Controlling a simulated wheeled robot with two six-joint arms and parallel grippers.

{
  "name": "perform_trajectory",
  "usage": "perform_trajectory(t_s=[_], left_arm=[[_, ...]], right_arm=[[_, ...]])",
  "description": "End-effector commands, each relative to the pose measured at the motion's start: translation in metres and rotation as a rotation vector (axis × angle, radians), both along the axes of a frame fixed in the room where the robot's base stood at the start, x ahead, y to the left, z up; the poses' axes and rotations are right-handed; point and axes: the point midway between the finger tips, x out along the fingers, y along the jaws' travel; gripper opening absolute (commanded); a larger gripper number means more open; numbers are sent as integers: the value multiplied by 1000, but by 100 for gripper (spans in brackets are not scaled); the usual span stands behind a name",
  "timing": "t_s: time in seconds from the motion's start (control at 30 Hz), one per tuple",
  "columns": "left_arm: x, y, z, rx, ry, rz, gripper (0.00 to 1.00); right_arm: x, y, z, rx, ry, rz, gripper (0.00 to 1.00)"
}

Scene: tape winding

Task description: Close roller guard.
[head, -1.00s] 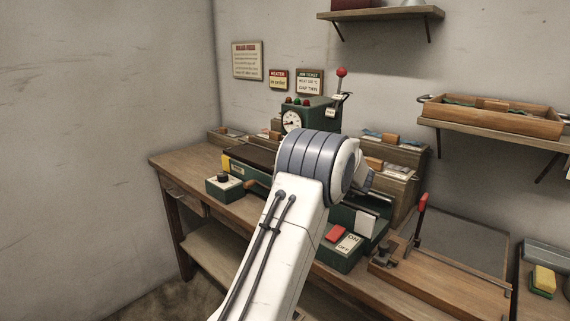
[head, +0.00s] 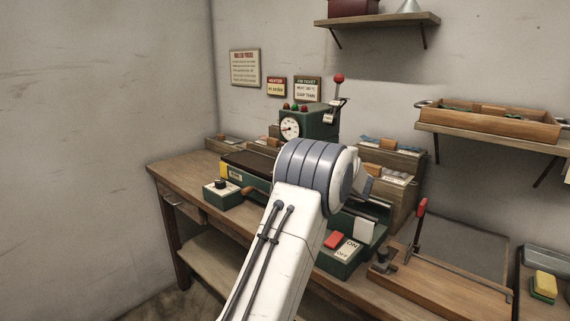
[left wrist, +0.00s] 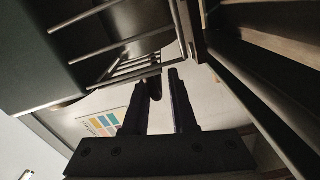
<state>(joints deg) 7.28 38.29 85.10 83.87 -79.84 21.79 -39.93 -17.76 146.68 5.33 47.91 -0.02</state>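A green roller machine (head: 248,173) with a dark top stands on the bench; my arm hides its middle. In the left wrist view a guard-like frame of thin metal bars (left wrist: 118,45) runs beside a dark green housing (left wrist: 35,62). I cannot tell its exact angle. Contact cannot be told. In the head view the gripper is hidden behind my arm. My right gripper is not in view.
A green switch box with a red button (head: 334,241) sits at the bench front, a knob box (head: 222,194) to its left. A gauge box (head: 307,122) stands behind. A wooden board (head: 430,283) with a red-handled lever (head: 422,208) lies right. Wooden racks (head: 400,170) stand behind.

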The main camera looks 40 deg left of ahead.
Motion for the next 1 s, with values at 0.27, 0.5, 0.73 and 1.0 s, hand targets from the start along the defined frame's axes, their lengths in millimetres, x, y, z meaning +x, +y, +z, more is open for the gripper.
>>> perform_trajectory(t_s=[0.27, 0.5, 0.73, 1.0], left_arm=[[0, -3, 2, 2, -3, 0, 25], [-2, -41, 2, 2, -3, -5, 25], [-6, -84, 2, 1, -1, -3, 25], [-8, -105, 2, 1, -1, 1, 25]], right_arm=[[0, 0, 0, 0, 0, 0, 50], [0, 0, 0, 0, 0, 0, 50], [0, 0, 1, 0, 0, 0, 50], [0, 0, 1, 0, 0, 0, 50]])
